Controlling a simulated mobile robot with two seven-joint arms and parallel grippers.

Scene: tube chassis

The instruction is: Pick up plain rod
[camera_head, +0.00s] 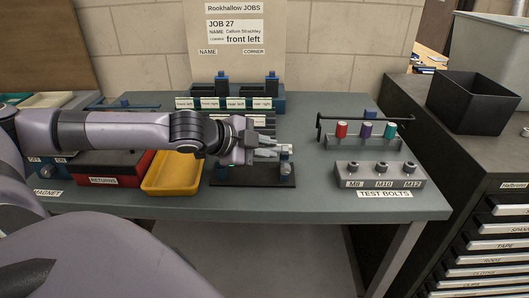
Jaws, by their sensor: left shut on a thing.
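My left gripper (275,147) reaches in from the left over the middle of the bench, with its fingers pointing right. It is shut on a small grey-blue upright piece (286,168) at the right part of a dark base plate (237,176). The piece is partly hidden by the fingers, and I cannot tell for sure whether it is the plain rod or whether it is clear of the plate. A long, low blue bar (126,106) lies at the back left of the bench. My right gripper is not in view.
A yellow tray (171,173) and a red box labelled RETURNS (104,166) sit left of the plate. A labelled rack (222,90) stands behind the gripper. The TEST BOLTS block (378,178) and a stand with coloured spools (365,142) are at right. A black bin (473,103) stands on the cabinet.

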